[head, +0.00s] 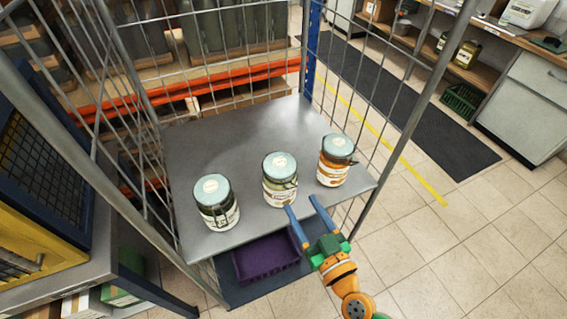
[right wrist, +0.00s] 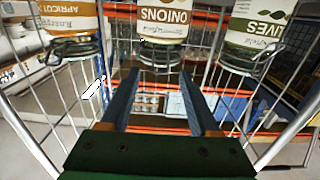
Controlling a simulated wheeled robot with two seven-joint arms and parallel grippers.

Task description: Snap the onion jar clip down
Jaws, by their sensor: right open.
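The onion jar (head: 280,180) has a pale blue-green lid and stands upright in the middle of three jars on a grey cage shelf (head: 250,130). In the right wrist view its label reads ONIONS, upside down, on the onion jar (right wrist: 163,25) at the top centre. A wire clip shows at its side, but I cannot tell whether it is up or down. My right gripper (head: 300,203) is open and empty, just in front of and slightly right of this jar. In the wrist view my right gripper's (right wrist: 158,73) fingers point toward the jar. My left gripper is not in view.
An olive jar (head: 216,203) stands to the left and an apricot jar (head: 334,161) to the right on the shelf. Wire cage sides and posts enclose it. A purple crate (head: 266,260) sits below the shelf's front edge. The shelf's back is clear.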

